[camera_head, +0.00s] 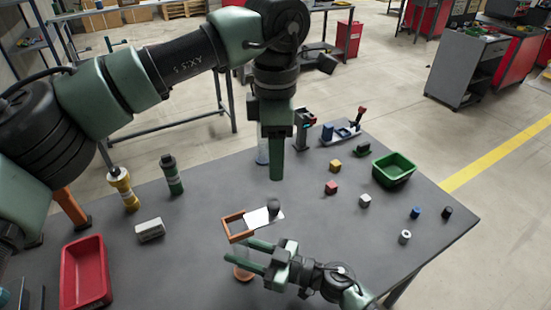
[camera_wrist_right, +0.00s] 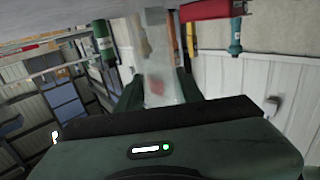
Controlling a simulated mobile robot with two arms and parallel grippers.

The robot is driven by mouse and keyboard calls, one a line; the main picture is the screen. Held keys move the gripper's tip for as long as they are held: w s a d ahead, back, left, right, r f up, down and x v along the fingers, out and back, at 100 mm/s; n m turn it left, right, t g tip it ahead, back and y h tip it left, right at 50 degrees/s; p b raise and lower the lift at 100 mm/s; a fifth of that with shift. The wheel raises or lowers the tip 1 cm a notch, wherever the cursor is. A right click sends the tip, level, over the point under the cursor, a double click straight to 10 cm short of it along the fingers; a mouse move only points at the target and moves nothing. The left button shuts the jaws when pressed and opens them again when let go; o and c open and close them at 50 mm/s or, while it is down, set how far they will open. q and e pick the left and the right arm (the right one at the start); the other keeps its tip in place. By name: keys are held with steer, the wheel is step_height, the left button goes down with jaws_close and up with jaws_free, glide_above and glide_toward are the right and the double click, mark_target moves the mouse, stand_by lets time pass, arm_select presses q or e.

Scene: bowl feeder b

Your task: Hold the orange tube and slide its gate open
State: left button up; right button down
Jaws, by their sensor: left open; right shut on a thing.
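The tube (camera_head: 242,256) stands upright at the table's front, clear-walled with an orange foot. An orange frame (camera_head: 236,222) sits at its top. A pale gate plate (camera_head: 259,217) sticks out of the frame to the right, with a dark knob (camera_head: 273,206) at its outer end. My right gripper (camera_head: 257,257) is shut on the tube below the frame. In the right wrist view the clear tube (camera_wrist_right: 157,50) stands between the fingers, with a blurred reddish thing inside. My left gripper (camera_head: 280,170) is open and empty, pointing down above and behind the knob.
A red bin (camera_head: 71,275) is at the left and a green bin (camera_head: 394,168) at the right. Bottles (camera_head: 172,175) and a white box (camera_head: 150,230) stand left of the tube. Small cubes (camera_head: 331,188) and cylinders (camera_head: 416,212) lie on the right. The table around the knob is clear.

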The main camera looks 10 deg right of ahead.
steer(key=c, duration=0.8)
jaws_free()
steer(key=shift+c, duration=0.2)
steer(key=p+v, duration=0.1)
steer(key=v, duration=1.9)
steer(key=shift+f, duration=0.1)
